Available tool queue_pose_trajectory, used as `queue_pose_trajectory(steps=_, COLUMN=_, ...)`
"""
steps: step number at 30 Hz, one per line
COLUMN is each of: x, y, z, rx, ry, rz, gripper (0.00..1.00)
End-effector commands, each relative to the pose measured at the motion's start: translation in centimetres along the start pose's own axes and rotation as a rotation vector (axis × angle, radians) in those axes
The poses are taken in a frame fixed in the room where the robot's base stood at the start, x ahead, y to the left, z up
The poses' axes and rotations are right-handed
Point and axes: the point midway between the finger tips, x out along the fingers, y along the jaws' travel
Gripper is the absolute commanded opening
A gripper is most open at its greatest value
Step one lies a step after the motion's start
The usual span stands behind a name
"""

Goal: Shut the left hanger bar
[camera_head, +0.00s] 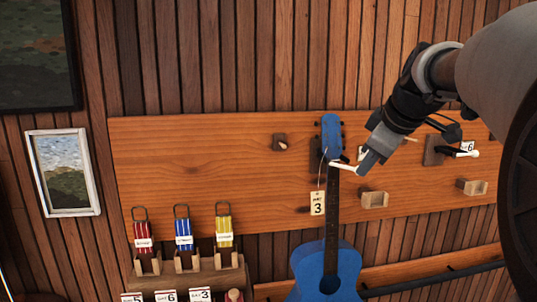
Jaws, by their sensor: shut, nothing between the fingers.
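A blue ukulele (327,270) hangs upright at the left hanger, with its head (332,136) over the dark hanger block (315,158). The white left hanger bar (344,166) lies across the front of the neck, just below the head, sloping slightly down to the right. My gripper (365,166) comes in from the upper right. It is shut and empty, with its tips at the right end of the bar. I cannot tell whether they touch it. The far end of the bar at the block is hard to make out.
A tag marked 3 (318,203) hangs beside the neck. The right hanger (434,150) has its own white bar (460,151) and a tag. Wooden blocks (374,199) stick out below. Red, blue and yellow packs (183,229) stand on a rack at lower left.

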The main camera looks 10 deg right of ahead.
Motion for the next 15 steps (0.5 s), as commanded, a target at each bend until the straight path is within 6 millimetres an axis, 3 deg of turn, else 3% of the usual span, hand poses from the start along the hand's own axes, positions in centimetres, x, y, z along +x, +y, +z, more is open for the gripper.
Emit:
queue_pose_trajectory(steps=8, x=6.1, y=-0.1, z=0.0, rx=0.000, ry=-0.001, rz=-0.004, gripper=0.00)
queue_pose_trajectory(steps=15, x=7.1, y=3.1, z=-0.4, rx=-0.001, ry=0.000, rz=-0.001, gripper=0.00)
